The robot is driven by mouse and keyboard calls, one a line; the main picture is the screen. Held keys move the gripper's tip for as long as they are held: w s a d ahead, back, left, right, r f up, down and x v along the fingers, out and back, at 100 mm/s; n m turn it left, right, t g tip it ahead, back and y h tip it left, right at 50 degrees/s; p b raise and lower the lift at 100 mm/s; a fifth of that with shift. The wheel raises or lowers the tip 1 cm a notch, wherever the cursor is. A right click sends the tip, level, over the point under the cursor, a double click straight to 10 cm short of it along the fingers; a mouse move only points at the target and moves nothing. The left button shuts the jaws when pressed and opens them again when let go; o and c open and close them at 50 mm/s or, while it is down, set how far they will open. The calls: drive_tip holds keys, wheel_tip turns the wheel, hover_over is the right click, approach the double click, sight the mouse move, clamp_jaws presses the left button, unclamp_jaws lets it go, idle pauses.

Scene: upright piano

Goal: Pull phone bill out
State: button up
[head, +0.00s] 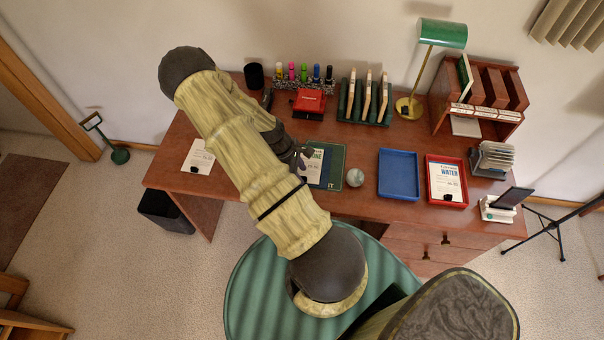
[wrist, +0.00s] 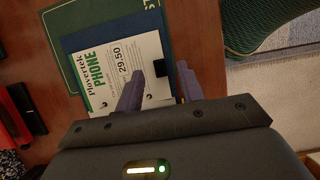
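The phone bill (wrist: 110,70) is a white sheet with green "PHONE" lettering and the figure 29.50. It lies on a dark blue backing (wrist: 77,43) over the green mat (wrist: 60,20); I cannot tell whether the backing is a pocket. A small black tab or clip (wrist: 164,67) sits at the sheet's edge. My gripper (wrist: 160,72) is open, its two fingers apart near this edge, with the tab between or just beyond the tips. I cannot tell whether they touch. In the head view, my arm partly hides the phone bill (head: 317,163) and my gripper (head: 304,156).
A blue tray (head: 398,174) looks empty; a red tray (head: 431,197) beside it holds a water bill (head: 446,180). Another sheet (head: 198,157) lies at the desk's left. A round paperweight (head: 355,177) stands right of the mat. Markers, a red box (head: 309,102) and upright folders line the back.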

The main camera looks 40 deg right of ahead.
drive_tip(key=shift+x, duration=1.15)
drive_tip(key=shift+w+a, duration=0.1)
clamp_jaws()
